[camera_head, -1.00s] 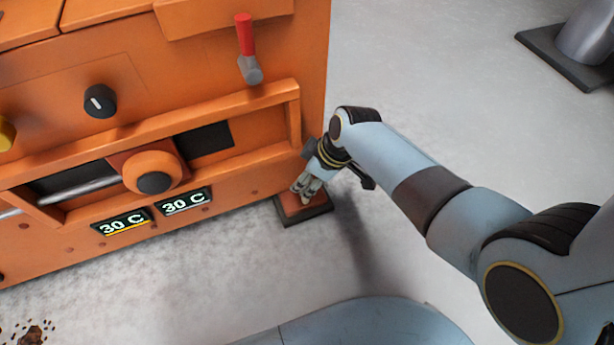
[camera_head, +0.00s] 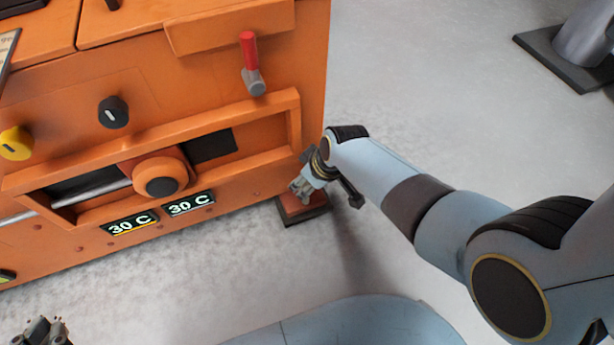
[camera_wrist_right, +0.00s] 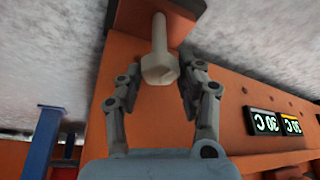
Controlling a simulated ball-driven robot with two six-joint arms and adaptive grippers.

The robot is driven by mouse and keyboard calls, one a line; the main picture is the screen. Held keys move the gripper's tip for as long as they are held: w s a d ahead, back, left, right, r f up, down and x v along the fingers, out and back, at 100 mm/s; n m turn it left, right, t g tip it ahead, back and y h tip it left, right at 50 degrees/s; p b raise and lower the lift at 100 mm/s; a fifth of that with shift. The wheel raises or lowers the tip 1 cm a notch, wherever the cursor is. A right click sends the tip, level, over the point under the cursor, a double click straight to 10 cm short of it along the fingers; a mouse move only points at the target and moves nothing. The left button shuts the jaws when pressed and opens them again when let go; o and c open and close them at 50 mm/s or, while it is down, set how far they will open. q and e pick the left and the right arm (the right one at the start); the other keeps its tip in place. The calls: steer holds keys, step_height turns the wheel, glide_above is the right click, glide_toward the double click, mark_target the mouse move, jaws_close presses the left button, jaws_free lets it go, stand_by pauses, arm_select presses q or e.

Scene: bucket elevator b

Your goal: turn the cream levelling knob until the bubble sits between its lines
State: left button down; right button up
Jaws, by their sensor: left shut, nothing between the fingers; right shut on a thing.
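The cream levelling knob (camera_wrist_right: 160,66) is in the right wrist view, a faceted head on a pale stem at the foot of the orange machine. My right gripper (camera_wrist_right: 163,78) has its fingers on both sides of the knob head and is shut on it. In the head view my right gripper (camera_head: 299,188) is low at the machine's right corner, above the dark foot pad, and hides the knob. My left gripper (camera_head: 42,332) shows at the lower left edge, shut and empty, away from the knob. I cannot see the bubble or its lines in either view.
The orange machine (camera_head: 225,78) carries a red-handled lever (camera_head: 249,55), a black knob (camera_head: 113,112), a yellow knob (camera_head: 16,143) and two 30 C displays (camera_head: 131,223). A foot pad (camera_head: 303,212) lies under its corner. A blue post (camera_wrist_right: 45,140) stands left in the wrist view.

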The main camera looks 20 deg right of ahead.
steer(key=shift+m, duration=0.5)
steer(key=o, duration=1.1)
steer(key=v, duration=1.2)
steer(key=shift+s+a, duration=0.1)
steer(key=shift+s, duration=0.05)
